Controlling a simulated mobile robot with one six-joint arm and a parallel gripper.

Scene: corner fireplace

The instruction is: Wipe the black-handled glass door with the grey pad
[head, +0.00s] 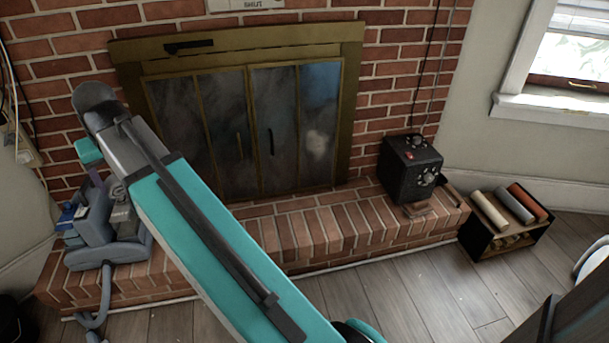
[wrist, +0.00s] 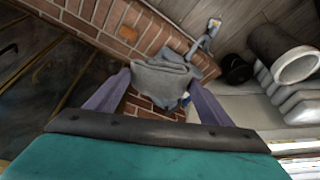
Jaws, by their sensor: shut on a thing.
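The panes look smoky, with a pale smudge on the right side. The doors also show at the left of the wrist view (wrist: 30,60).
A blue-grey appliance with a hose (head: 110,250) sits on the left of the brick hearth (head: 325,230). A black box with knobs (head: 408,167) stands on its right end. A low rack with rolls (head: 507,225) is on the wooden floor.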

